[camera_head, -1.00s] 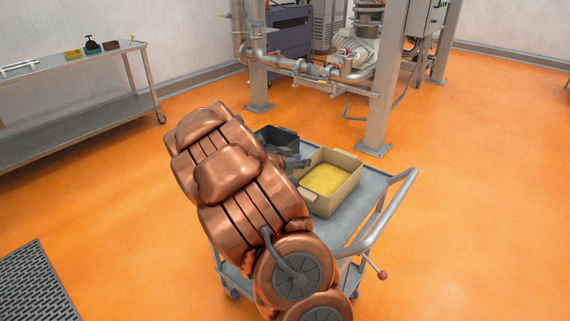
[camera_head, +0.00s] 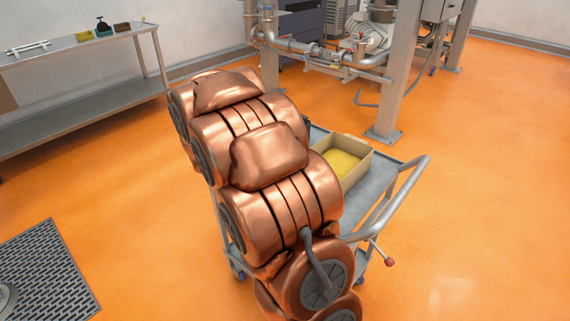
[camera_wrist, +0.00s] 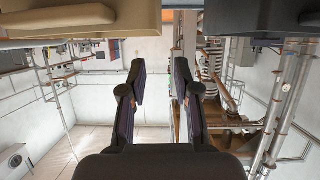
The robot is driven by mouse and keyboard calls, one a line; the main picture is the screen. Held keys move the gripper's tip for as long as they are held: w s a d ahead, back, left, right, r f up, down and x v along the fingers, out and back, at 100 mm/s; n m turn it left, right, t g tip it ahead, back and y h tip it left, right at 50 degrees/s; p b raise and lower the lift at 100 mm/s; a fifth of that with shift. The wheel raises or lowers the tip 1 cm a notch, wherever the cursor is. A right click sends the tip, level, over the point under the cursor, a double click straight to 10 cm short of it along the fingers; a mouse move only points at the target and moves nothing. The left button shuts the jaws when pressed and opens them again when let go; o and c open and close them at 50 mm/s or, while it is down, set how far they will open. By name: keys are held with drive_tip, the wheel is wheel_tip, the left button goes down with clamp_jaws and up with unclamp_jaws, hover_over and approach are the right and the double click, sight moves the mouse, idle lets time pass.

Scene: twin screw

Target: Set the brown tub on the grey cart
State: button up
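A small brown tub (camera_head: 122,27) stands at the right end of the steel side table at the far left, beside a dark object. The grey cart (camera_head: 377,185) is in front of me, partly hidden by my copper-coloured arm. A beige tub with yellow contents (camera_head: 345,165) stands on its top. In the wrist view, my gripper (camera_wrist: 158,75) is open with nothing between its fingers. The beige tub (camera_wrist: 75,20) shows at the upper left there and a dark tub (camera_wrist: 260,20) at the upper right. My gripper is hidden behind my arm in the head view.
The steel side table (camera_head: 60,55) also holds a yellow tub (camera_head: 83,36), a dark object (camera_head: 103,27) and a white rack (camera_head: 27,47). Steel posts and pipes (camera_head: 330,58) stand behind the cart. A floor grate (camera_head: 45,270) lies at lower left. Orange floor between table and cart is clear.

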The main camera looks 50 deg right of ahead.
drive_tip(key=shift+w+a, duration=0.1)
drive_tip(key=w+a+r+n+t+y, duration=0.3)
drive_tip(key=w+a+n+t+y, duration=0.2)
drive_tip(key=w+a+t, duration=0.55)
drive_tip(key=a+n+g+y, duration=0.1)
drive_tip(key=a+n+y, duration=0.6)
drive_tip(key=a, duration=1.4)
drive_tip(key=s+a+f+n+g+y, duration=0.1)
drive_tip(key=s+a+n+g+y, duration=0.15)
drive_tip(key=s+a, duration=0.4)
drive_tip(key=s+a+f+n+g+y, duration=0.1)
drive_tip(key=s+a+g+y, duration=0.2)
drive_tip(key=s, duration=0.7)
drive_tip(key=s+d+n+g+h, duration=0.1)
drive_tip(key=s+d+g+h, duration=0.1)
drive_tip(key=s, duration=0.8)
drive_tip(key=s+d+f+n+g+h, duration=0.1)
drive_tip(key=s+g, duration=0.3)
drive_tip(key=s, duration=0.5)
drive_tip(key=shift+s+d+f+h, duration=0.3)
drive_tip(key=shift+s+d+h, duration=0.1)
drive_tip(key=shift+h, duration=0.15)
